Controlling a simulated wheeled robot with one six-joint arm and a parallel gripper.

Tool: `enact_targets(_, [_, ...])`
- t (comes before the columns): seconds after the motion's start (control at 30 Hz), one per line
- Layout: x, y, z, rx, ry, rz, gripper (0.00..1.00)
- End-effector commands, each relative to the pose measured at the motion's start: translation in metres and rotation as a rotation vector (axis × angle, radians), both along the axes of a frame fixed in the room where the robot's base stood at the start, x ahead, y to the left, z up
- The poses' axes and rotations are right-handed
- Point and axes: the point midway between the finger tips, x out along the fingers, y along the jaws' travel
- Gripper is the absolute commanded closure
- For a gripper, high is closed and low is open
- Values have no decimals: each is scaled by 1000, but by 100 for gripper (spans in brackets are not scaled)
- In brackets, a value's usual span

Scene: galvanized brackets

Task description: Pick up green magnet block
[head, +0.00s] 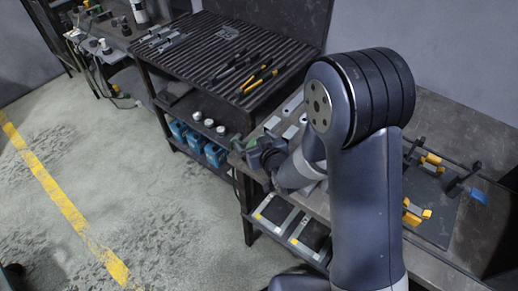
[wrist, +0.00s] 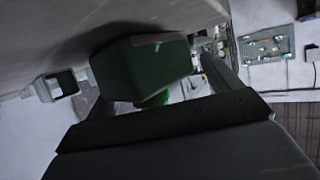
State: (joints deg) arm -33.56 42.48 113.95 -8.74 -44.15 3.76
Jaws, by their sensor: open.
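The green magnet block (wrist: 140,68) is a dark green box that fills the upper middle of the wrist view, close to the camera. My gripper (wrist: 155,92) is open, with a finger to either side of the block in that view. I cannot tell whether the fingers touch it. A brighter green bit shows just below the block. In the head view, my gripper (head: 262,156) is at the left edge of the workbench, beside a small green shape (head: 251,143) that looks like the block. My arm hides part of the bench there.
A slatted dark table (head: 215,45) with pliers and yellow-handled tools stands behind to the left, with blue bins (head: 215,154) below. Yellow clamps (head: 415,210) sit on the workbench right of my arm. Metal brackets (head: 278,212) lie on a lower shelf.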

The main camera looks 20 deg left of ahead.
Motion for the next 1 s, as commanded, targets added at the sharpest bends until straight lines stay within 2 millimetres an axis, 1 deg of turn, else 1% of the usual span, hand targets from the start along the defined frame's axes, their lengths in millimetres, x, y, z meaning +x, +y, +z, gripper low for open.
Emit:
enact_targets(0.07, [0, 0, 0, 0, 0, 0, 15])
enact_targets(0.8, [-1, -1, -2, -2, 7, -1, 76])
enact_targets(0.87, [-2, -1, -3, -4, 9, -1, 80])
enact_targets(0.93, [-1, -1, -2, -2, 6, -2, 82])
enact_targets(0.97, [-1, -1, -2, -3, 7, -2, 89])
enact_targets(1.0, [-2, -1, -3, -3, 8, -2, 90])
